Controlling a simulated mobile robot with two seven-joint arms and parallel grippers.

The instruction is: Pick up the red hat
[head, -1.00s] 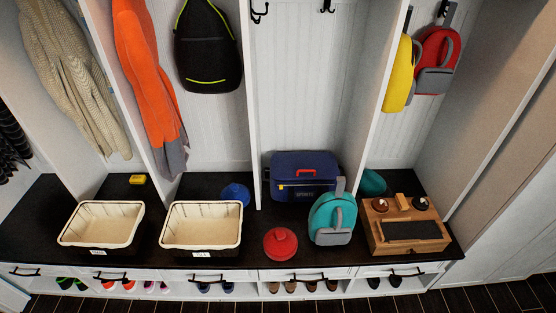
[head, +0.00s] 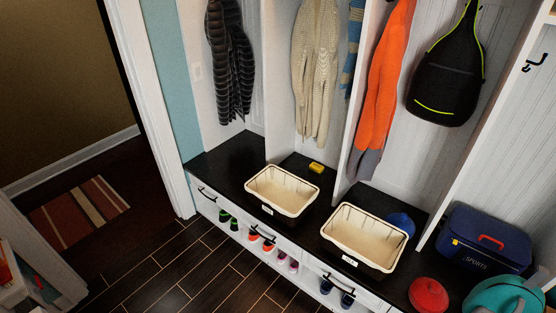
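The red hat (head: 428,295) lies on the black bench top (head: 233,161) at the lower right of the head view. It is rounded, with a small raised part on top. It sits in front of the blue sports bag, between the right cream basket and the teal backpack. Neither of my grippers shows in the view.
Two cream baskets (head: 248,181) (head: 397,257) stand on the bench, with a blue hat (head: 402,222) behind the right one. The teal backpack (head: 500,296) and blue sports bag (head: 487,238) are close to the red hat. Dark tiled floor (head: 190,270) in front is clear.

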